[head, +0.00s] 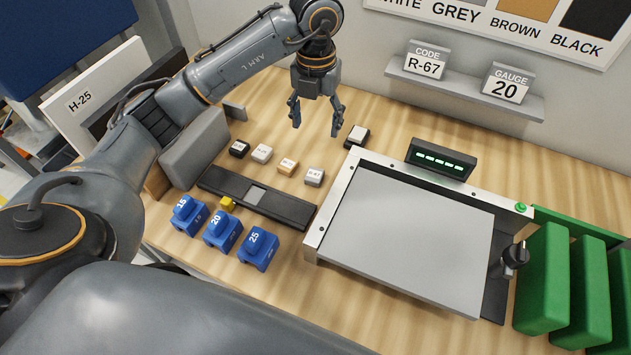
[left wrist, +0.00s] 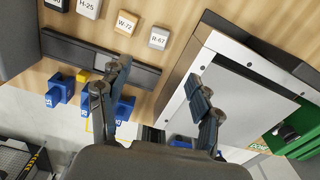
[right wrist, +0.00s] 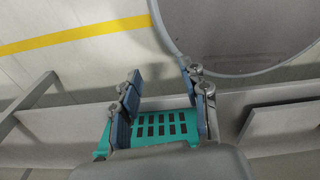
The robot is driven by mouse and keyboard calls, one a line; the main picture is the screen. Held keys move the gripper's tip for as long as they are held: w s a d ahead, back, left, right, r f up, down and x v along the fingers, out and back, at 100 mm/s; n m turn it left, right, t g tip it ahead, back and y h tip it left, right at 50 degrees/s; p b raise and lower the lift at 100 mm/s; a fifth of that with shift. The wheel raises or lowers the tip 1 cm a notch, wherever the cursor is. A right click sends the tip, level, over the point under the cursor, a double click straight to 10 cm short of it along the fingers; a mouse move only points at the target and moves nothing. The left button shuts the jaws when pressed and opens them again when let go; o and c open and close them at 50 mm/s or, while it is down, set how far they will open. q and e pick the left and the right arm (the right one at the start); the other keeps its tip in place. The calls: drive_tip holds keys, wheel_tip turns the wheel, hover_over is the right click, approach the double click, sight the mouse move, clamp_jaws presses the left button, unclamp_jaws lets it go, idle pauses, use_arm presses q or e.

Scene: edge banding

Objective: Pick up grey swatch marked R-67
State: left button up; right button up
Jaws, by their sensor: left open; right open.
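The grey swatch marked R-67 (head: 314,177) lies flat on the wooden table, at the right end of a row of small swatches. It also shows in the left wrist view (left wrist: 158,38), label up and unobstructed. My left gripper (head: 315,130) is open and empty, above the table and behind the row in the head view. In the left wrist view its open fingers (left wrist: 158,78) point towards the row, with the grey swatch beyond them. My right gripper (right wrist: 163,75) is open and empty, away from the table, and does not show in the head view.
A dark rail (head: 285,207) and numbered blue blocks (head: 222,233) lie in front of the row. A tan W-72 swatch (head: 288,167) is beside the grey one. A white-framed grey plate (head: 410,235) stands to the right. A shelf sign reads R-67 (head: 425,64).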

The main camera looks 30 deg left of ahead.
use_arm(q)
drive_tip(key=f, duration=0.2)
drive_tip(key=p, duration=0.1)
hover_over(315, 171)
wheel_tip(315, 171, down, 8)
drive_tip(key=shift+d+f, duration=0.15)
drive_tip(key=shift+s+f+p, duration=0.1)
drive_tip(key=shift+f+p, duration=0.45)
drive_tip(key=shift+p, duration=0.05)
wheel_tip(315, 171, down, 4)
drive_tip(key=shift+r+p, duration=0.2)
drive_tip(key=shift+p, duration=0.6)
drive_tip(key=shift+f, duration=0.35)
drive_tip(key=c, duration=1)
use_arm(e)
drive_tip(key=r, duration=0.1)
drive_tip(key=w+r, duration=0.1)
drive_tip(key=r, duration=0.1)
